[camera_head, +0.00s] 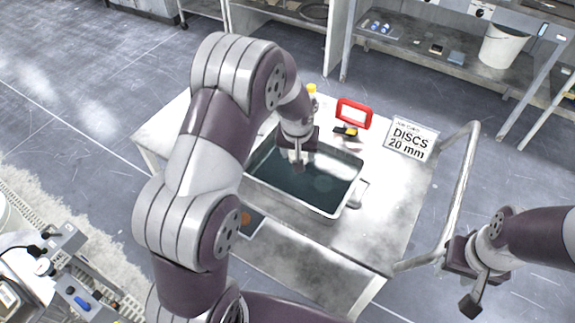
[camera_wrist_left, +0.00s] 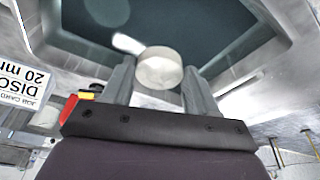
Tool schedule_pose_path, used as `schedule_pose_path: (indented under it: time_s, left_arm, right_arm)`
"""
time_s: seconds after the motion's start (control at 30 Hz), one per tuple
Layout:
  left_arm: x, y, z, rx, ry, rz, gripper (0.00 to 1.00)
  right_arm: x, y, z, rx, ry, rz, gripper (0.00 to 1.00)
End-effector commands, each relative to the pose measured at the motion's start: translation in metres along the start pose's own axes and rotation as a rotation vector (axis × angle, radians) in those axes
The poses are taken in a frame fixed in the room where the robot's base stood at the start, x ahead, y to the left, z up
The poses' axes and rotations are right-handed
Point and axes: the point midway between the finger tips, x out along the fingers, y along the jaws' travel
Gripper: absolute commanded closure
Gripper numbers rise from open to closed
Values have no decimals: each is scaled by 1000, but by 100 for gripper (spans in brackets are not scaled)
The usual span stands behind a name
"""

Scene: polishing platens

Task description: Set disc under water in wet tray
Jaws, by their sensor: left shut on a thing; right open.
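The wet tray (camera_head: 345,200) is a metal tray of dark water on the cart top. My left gripper (camera_head: 299,163) reaches down over the tray, and the head view shows its fingers above the water. In the left wrist view, the left gripper (camera_wrist_left: 158,82) is shut on a pale round disc (camera_wrist_left: 160,68), with the tray's water (camera_wrist_left: 215,35) beyond it. Whether the disc touches the water cannot be told. In the head view the disc is hidden by the fingers. My right gripper (camera_head: 470,279) is open and empty, to the right of the cart.
A card reading "DISCS 20 mm" (camera_head: 410,140) stands at the cart's back right, beside a red frame (camera_head: 354,113) and a yellow-black item (camera_head: 345,131). The cart's handle rail (camera_head: 461,190) runs along its right side. A shelf bench with a white bucket (camera_head: 505,45) stands behind.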

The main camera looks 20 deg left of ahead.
Motion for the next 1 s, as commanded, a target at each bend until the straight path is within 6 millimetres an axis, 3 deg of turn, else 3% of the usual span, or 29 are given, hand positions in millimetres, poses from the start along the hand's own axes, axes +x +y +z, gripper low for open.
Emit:
schedule_pose_path:
  time_s: [0.1, 0.2, 0.5, 0.87, 0.9, 0.93, 1.0]
  left_arm:
    - [16, -27, -1, -4, -4, -1, 75]
    - [24, -38, -2, 0, -2, 0, 75]
    - [64, -40, 9, 4, -2, 0, 75]
    - [71, -40, 10, 3, 1, 1, 75]
    - [69, -40, 10, 2, 0, 0, 29]
    - [69, -40, 10, 2, 0, 0, 19]
    - [69, -40, 10, 3, 0, 0, 16]
  right_arm:
    - [-8, 0, -1, 0, 0, 0, 57]
    - [-9, 0, -1, 0, 0, 0, 57]
    - [-12, 0, -1, 0, -1, 0, 57]
    - [-7, 0, -1, 0, -1, 0, 57]
    - [-8, 0, -1, 0, -1, 0, 57]
    - [-8, 0, -1, 0, -1, 0, 57]
    - [-8, 0, -1, 0, -1, 0, 57]
